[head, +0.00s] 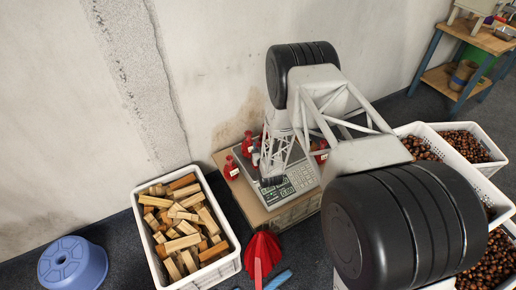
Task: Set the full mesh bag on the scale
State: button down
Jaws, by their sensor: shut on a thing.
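The scale (298,180) is a pale flat unit with a keypad and display on its front edge. My gripper (271,181) is small and dark in this view, low over the left part of the scale, and is shut. My arm hides most of what it holds and the middle of the scale. Small red full mesh bags stand at the scale's left (231,168) and back left (247,145). More red (320,152) shows right of my arm. I cannot tell whether the held bag touches the scale.
A white crate of wood blocks (141,228) stands left of the scale, and a blue tub (72,262) farther left. A red pleated object (262,255) is in front. White crates of chestnuts (424,134) fill the right. A workbench (478,38) stands at back right.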

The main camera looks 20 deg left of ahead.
jog(key=shift+w+a, duration=0.3)
jog(key=shift+w, duration=0.35)
jog(key=shift+w+a+f, duration=0.1)
jog(key=shift+w+a, duration=0.05)
jog(key=shift+w, duration=0.05)
jog(key=shift+w+a+f, duration=0.1)
jog(key=shift+w+f, duration=0.05)
jog(key=shift+f, duration=0.75)
jog(key=shift+w+a+f, duration=0.1)
jog(key=shift+f, duration=0.9)
jog(key=c, duration=0.8)
grip_release()
jog(key=shift+c, duration=0.2)
